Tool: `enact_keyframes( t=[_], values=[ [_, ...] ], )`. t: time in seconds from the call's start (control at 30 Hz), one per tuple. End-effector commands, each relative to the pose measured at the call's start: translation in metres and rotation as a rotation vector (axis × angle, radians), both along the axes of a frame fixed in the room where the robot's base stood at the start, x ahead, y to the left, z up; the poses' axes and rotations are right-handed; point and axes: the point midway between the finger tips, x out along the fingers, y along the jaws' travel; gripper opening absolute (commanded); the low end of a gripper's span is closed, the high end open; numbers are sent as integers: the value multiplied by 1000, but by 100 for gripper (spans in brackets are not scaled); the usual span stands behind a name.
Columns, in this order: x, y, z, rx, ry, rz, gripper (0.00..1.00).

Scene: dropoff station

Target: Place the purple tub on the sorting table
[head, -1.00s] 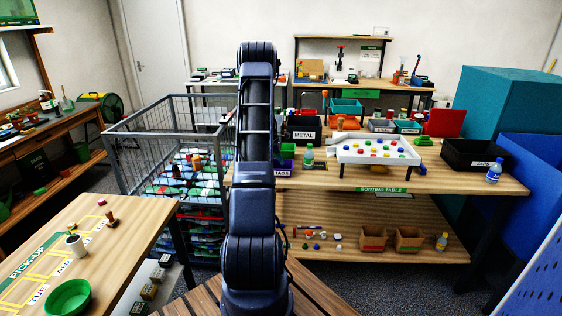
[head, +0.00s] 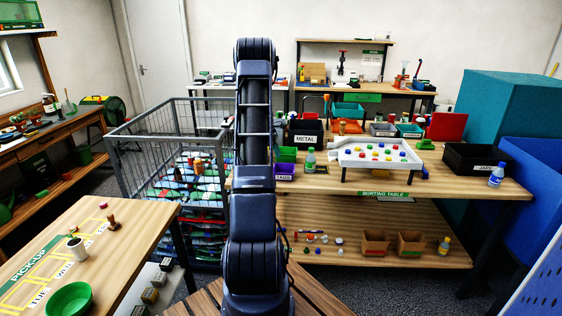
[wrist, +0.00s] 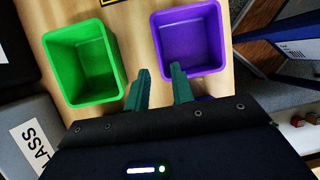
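The purple tub (wrist: 193,36) is upright on the wooden surface in the wrist view, empty as far as I can see. In the head view the purple tub (head: 285,171) shows just right of my arm, partly hidden by it, on the left end of the sorting table (head: 430,180). My gripper (wrist: 160,70) is open and empty. Its two teal fingers straddle the tub's left rim in the picture, the right one over the tub and the left one over the gap beside it. I cannot tell whether they touch it. My gripper is hidden in the head view.
A green tub (wrist: 84,62) stands close left of the purple one. A black METAL bin (head: 305,132), a white sorting tray (head: 372,168) and a bottle (head: 310,161) stand nearby. A wire cage (head: 150,135) stands left of the table. A black JARS bin (head: 475,158) is at right.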

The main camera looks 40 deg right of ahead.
Motion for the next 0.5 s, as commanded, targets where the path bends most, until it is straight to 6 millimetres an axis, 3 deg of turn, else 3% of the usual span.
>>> enact_keyframes(
  t=[0.2, 0.5],
  values=[
    [11, 7, 32, -1, 0, 0, 24],
    [17, 21, 56, -7, -14, -8, 24]
  ],
)
